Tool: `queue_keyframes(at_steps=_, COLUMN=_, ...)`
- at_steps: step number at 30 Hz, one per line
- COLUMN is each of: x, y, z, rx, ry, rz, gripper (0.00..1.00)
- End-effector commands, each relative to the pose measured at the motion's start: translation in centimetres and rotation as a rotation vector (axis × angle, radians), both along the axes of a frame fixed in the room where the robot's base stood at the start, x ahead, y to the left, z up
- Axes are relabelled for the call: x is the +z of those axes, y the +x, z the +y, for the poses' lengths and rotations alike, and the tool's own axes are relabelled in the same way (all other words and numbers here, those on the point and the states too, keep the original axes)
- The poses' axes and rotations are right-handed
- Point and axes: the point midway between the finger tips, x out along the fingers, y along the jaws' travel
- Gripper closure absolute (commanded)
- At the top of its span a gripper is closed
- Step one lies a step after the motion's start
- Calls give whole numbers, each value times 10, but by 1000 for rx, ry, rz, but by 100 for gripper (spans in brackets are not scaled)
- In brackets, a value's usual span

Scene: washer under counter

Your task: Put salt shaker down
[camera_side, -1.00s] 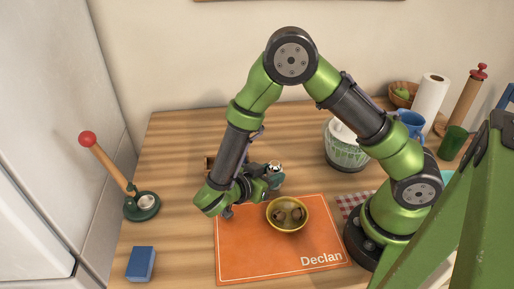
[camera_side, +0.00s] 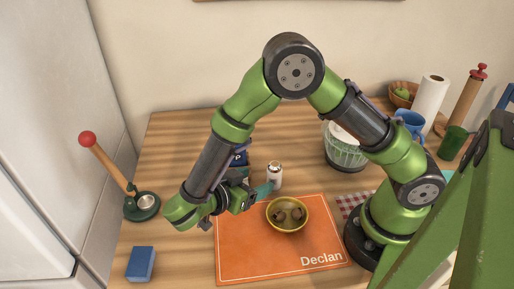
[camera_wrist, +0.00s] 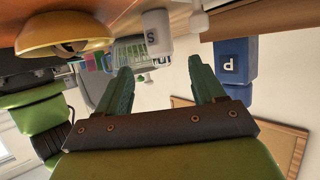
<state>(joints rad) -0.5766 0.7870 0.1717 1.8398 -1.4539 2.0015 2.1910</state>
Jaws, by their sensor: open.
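The white salt shaker (camera_side: 275,177) with a metal top stands upright on the wooden counter, behind the orange mat. It also shows in the wrist view (camera_wrist: 157,33), upside down in that picture, with an "S" on it. My gripper (camera_side: 264,188) is open and empty, just left and in front of the shaker. In the wrist view the green fingers (camera_wrist: 160,78) are spread, with nothing between them, and the shaker is beyond their tips.
A blue shaker marked "P" (camera_wrist: 234,62) stands near the salt shaker; my arm partly hides it in the side view (camera_side: 239,157). A yellow bowl (camera_side: 287,228) sits on the orange mat (camera_side: 245,262). A blue sponge (camera_side: 141,264) lies front left.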

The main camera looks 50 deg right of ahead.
Motion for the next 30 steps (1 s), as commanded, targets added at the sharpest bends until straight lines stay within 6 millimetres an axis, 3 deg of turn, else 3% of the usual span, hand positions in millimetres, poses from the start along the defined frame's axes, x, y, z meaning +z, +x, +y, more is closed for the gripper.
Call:
queue_keyframes(at_steps=6, x=14, y=3, z=35, rx=2, ry=0, rz=-2, gripper=31)
queue_keyframes(at_steps=11, x=21, y=3, z=43, rx=-1, ry=12, rz=12, gripper=31)
queue_keyframes(at_steps=14, x=33, y=3, z=35, rx=-2, ry=77, rz=84, gripper=31)
queue_keyframes(at_steps=20, x=77, y=-10, z=-5, rx=96, ry=430, rz=367, gripper=31)
queue_keyframes(at_steps=25, x=107, y=-32, z=-31, rx=348, ry=777, rz=498, gripper=31)
queue_keyframes(at_steps=30, x=133, y=-51, z=-43, rx=722, ry=995, rz=449, gripper=31)
